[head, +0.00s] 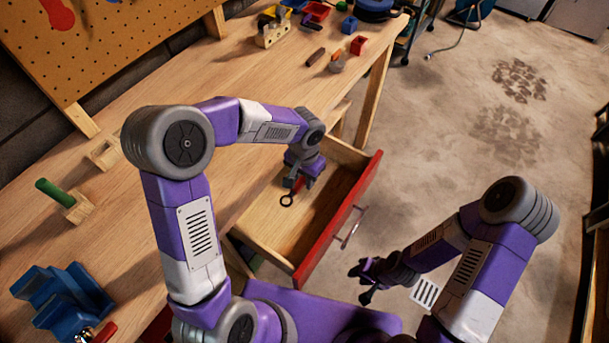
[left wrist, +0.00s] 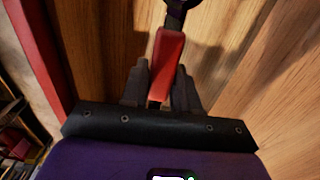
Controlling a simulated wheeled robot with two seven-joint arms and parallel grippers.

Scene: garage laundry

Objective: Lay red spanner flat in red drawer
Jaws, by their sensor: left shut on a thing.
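The red drawer (head: 328,239) is pulled out from the workbench, with a red front and a bare wooden inside. My left gripper (head: 297,183) is over the inside of the drawer, shut on the red spanner. The spanner's dark ring end (head: 287,200) sticks out past the fingers. In the left wrist view the spanner's red handle (left wrist: 167,62) stands between the two fingers (left wrist: 160,88), above the wooden drawer floor. I cannot tell whether the spanner touches the floor. My right gripper (head: 366,282) is empty, outside the drawer to its right; its fingers look apart.
The wooden workbench (head: 150,120) runs along the left. A blue stepped block (head: 62,300) and a green-handled tool (head: 55,192) are on it. Small bins and blocks lie at its far end. The concrete floor (head: 450,120) on the right is clear.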

